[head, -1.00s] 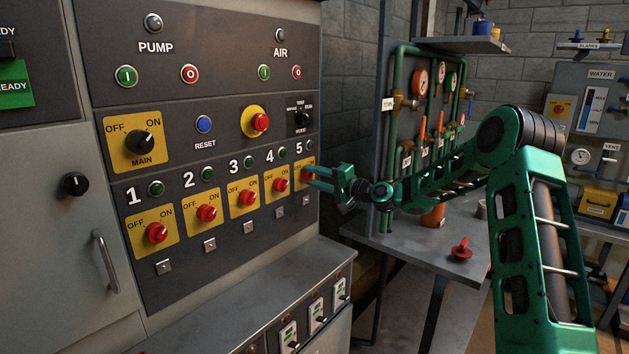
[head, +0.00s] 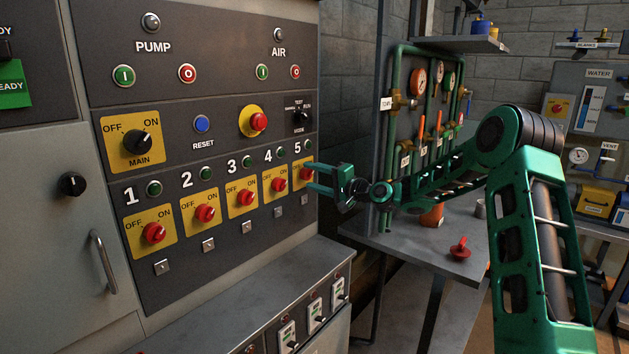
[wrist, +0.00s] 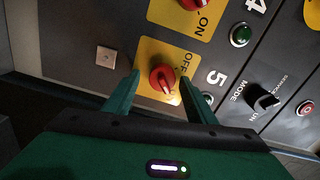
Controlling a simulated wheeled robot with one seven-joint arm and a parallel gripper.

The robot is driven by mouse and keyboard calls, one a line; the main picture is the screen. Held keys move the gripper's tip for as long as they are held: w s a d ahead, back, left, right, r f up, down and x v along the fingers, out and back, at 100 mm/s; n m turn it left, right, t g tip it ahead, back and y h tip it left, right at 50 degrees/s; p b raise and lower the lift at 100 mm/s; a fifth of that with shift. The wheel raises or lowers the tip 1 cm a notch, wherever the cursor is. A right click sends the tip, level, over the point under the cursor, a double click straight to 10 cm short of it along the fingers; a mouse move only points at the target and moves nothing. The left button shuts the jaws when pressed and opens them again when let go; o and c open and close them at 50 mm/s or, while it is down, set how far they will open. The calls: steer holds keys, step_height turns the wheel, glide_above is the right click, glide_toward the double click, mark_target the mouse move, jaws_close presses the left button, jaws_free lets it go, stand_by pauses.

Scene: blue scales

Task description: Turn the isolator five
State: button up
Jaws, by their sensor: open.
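Isolator five is a red rotary knob (head: 305,174) on a yellow plate at the right end of the panel's lower row. It is partly hidden by my gripper (head: 311,177) in the head view. In the wrist view the red knob (wrist: 162,78) lies between the two green fingers of my gripper (wrist: 159,82), which are open with a gap on each side. I cannot tell whether the fingertips reach fully around it. The OFF label shows beside the knob; its ON label is mostly hidden.
Isolator four (head: 278,184) sits close by on the left, with the other isolators beyond it. The mode switch (head: 301,117) is above. A grey ledge (head: 245,290) juts out below. A bench (head: 430,240) with pipes and gauges stands to the right.

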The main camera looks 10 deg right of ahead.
steer(key=v, duration=1)
steer(key=shift+s+d, duration=0.25)
steer(key=shift+d, duration=0.05)
steer(key=shift+a+f, duration=0.1)
